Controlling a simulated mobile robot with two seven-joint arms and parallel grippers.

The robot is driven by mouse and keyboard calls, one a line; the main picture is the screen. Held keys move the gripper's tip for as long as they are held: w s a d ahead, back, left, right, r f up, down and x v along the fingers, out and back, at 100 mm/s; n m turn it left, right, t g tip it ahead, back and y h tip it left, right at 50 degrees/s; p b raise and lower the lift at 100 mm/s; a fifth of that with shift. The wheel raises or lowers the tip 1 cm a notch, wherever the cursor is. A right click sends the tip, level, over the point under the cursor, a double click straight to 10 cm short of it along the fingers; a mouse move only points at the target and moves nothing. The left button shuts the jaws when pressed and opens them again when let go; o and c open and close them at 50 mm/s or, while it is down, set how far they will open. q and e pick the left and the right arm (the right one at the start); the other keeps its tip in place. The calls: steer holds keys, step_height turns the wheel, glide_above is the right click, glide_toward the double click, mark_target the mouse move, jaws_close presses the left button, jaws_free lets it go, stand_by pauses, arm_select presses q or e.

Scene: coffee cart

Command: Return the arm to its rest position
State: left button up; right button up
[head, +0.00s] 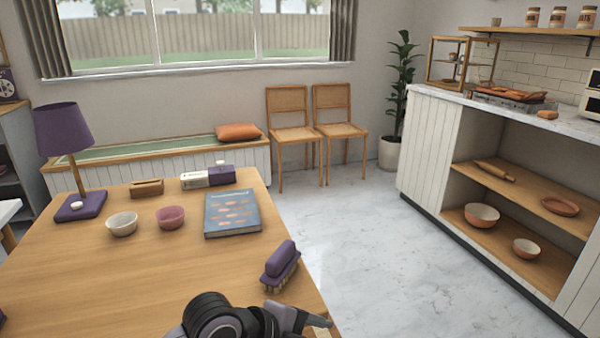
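Part of my own arm, dark and grey, shows at the bottom edge of the head view, left of centre, over the near edge of the wooden table (60,285). Its narrow grey end, which seems to be my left gripper (320,321), points right. Its fingers are too cut off and small to show whether they are open or shut. I see no object held there. My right gripper is not in view. A purple brush (281,262) with pale bristles lies on the table just beyond the arm, apart from it as far as I can tell.
On the table stand a purple lamp (63,130), a white bowl (122,224), a pink bowl (171,218), a blue book (232,214), a wooden holder (147,188) and a purple-and-white box (208,177). A counter (430,150) with shelves stands at right. The floor (400,270) between is clear.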

arm_select(q)
steer(key=s+a+f+n+t+y, duration=0.3)
steer(key=s+a+f+n, duration=0.45)
steer(key=a+n, duration=0.3)
steer(key=s+a+f+n+t+y, duration=0.3)
steer(key=s+a+f+n, duration=0.3)
steer(key=a+f+n, duration=0.5)
step_height(320, 180, up, 14)
steer(key=s+p, duration=0.1)
steer(key=p, duration=1.4)
steer(key=shift+a+r+n, duration=0.15)
steer(key=shift+a+n, duration=0.15)
steer(key=shift+n, duration=0.05)
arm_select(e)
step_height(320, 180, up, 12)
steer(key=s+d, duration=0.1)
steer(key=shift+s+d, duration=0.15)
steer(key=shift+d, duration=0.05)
